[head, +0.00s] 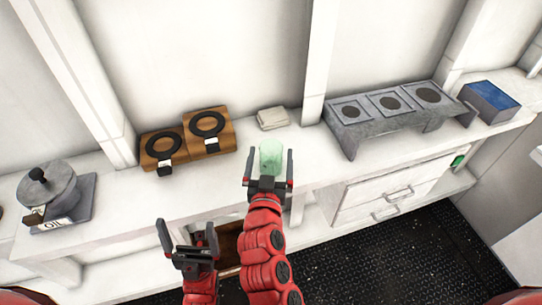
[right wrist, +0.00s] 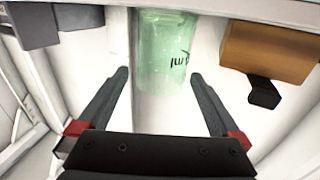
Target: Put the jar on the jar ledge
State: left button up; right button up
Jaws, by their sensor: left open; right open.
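The jar (head: 271,157) is pale green and stands upright near the front of the white counter. My right gripper (head: 269,168) is open, with its fingers reaching to either side of the jar. In the right wrist view the see-through green jar (right wrist: 165,50), with dark lettering, lies ahead between the open fingertips. I cannot tell whether they touch it. A grey raised stand (head: 372,132) with three square plates bearing dark round spots is on the counter to the right; it may be the jar ledge. My left gripper (head: 186,232) is open and empty, in front of the counter edge.
Two wooden blocks with black rings (head: 187,140) stand left of the jar. A pale folded cloth (head: 272,118) lies behind it. A grey oil pot (head: 55,190) is far left, a blue-topped box (head: 490,100) far right. White drawers (head: 390,195) sit below the counter.

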aim_at(272, 143)
jog(key=w+p, duration=0.1)
jog(key=w, duration=0.1)
jog(key=w+p, duration=0.2)
jog(key=shift+w+d, duration=0.2)
jog(key=shift+w, duration=0.2)
jog(key=shift+w+f, duration=0.25)
jog(key=shift+w, duration=0.05)
jog(key=shift+c, duration=0.3)
jog(key=c, duration=1.4)
jog(key=shift+o, duration=0.2)
jog(key=shift+r, duration=0.1)
